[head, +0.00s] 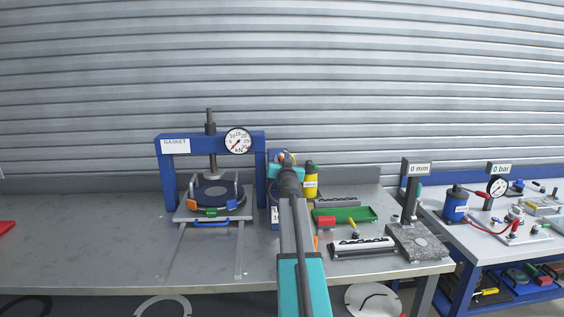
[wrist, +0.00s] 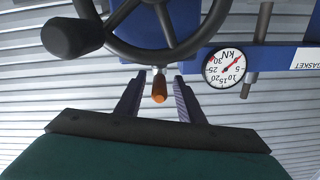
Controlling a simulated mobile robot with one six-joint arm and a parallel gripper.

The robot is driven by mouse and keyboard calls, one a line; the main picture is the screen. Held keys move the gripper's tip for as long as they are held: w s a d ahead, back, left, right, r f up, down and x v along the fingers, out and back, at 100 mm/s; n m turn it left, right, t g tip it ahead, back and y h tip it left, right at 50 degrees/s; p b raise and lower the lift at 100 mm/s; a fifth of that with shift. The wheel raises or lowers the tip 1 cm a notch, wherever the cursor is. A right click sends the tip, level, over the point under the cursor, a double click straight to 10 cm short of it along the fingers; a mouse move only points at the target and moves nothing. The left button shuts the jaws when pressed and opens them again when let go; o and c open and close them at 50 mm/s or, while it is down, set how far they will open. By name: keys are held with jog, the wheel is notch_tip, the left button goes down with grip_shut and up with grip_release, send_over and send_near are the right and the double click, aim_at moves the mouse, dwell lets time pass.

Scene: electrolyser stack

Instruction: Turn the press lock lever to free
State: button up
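The press lock lever shows in the wrist view as a short lever with an orange grip (wrist: 159,88) and a metal stem, below the dark handwheel (wrist: 170,45). My gripper (wrist: 160,80) is open, with one finger on each side of the lever. Gaps show between the orange grip and both fingers. The blue press (head: 166,190) with its dial gauge (head: 238,141) stands left of my arm in the head view. My arm hides most of the lever area and the handwheel there.
A round dark stack (head: 218,191) sits under the press on a plate with rails. A yellow bottle (head: 310,182), a green tray (head: 350,214) and a gauge stand (head: 409,190) are to the right. A knob (wrist: 72,37) sticks out from the handwheel.

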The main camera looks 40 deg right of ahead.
grip_shut()
jog(key=shift+f, duration=0.1)
jog(key=shift+w+a+b, duration=0.1)
jog(key=shift+b, duration=0.6)
